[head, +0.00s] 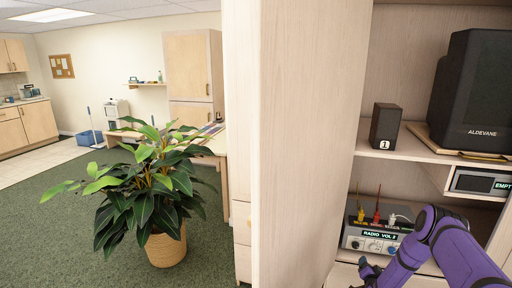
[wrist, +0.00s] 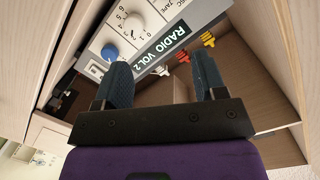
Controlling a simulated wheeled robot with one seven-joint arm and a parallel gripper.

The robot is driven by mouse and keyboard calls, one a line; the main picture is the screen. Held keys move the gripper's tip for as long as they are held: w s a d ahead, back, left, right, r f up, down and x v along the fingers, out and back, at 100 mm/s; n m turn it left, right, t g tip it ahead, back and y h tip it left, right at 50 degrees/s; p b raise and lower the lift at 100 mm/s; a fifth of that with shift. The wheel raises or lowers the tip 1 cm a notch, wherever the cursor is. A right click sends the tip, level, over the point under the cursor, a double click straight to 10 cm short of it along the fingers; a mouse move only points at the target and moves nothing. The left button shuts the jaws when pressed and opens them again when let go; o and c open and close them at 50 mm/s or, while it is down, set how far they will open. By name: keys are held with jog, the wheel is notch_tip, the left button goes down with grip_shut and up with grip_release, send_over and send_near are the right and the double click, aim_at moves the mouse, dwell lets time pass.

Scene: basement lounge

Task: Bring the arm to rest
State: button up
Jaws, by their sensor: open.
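My arm is purple and reaches in from the bottom right of the head view. My gripper (head: 369,270) is small and partly cut off there, low in front of the shelf unit. In the wrist view my gripper (wrist: 161,72) has its two dark fingers spread apart with nothing held between them. Beyond the fingers is a grey box labelled RADIO VOL 2 (head: 378,238), with a blue knob and a numbered dial. The box also shows tilted in the wrist view (wrist: 137,28). I cannot tell the exact gap between fingertips and box.
Yellow, red and white plugs (head: 377,218) stand on the box. A small speaker (head: 385,126) marked 1 and a large black speaker (head: 474,90) stand on the shelf above. The pale side panel (head: 305,140) rises left of the box. A potted plant (head: 165,247) stands on the green carpet.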

jog(key=w+a+r+n+g+y, duration=0.15)
jog(key=w+r, duration=0.25)
jog(key=r, duration=0.9)
jog(key=w+a+r+n+g+y, duration=0.15)
jog(key=w+r, duration=0.25)
jog(key=r, duration=0.9)
jog(key=s+a+r+n+g, duration=0.1)
jog(key=s+a+r, duration=0.15)
jog(key=r, duration=0.55)
jog(key=s+a+r+n, duration=0.1)
jog(key=s+a+r, duration=0.15)
jog(key=r, duration=0.55)
jog(key=s+a+r+n+g, duration=0.1)
jog(key=s+a+r, duration=0.15)
jog(key=r, duration=0.45)
jog(key=s+a+r+n+g, duration=0.1)
jog(key=s+a+r, duration=0.2)
jog(key=s+r, duration=0.7)
jog(key=s+a+r+n+g, duration=0.1)
jog(key=s+a+r+g, duration=0.15)
jog(key=s+r, duration=0.7)
jog(key=s+a+f+n+g, duration=0.1)
jog(key=s, duration=1.4)
jog(key=s+a+f+g+y, duration=0.1)
jog(key=s+a, duration=0.1)
jog(key=s, duration=1.3)
jog(key=shift+f+n, duration=0.4)
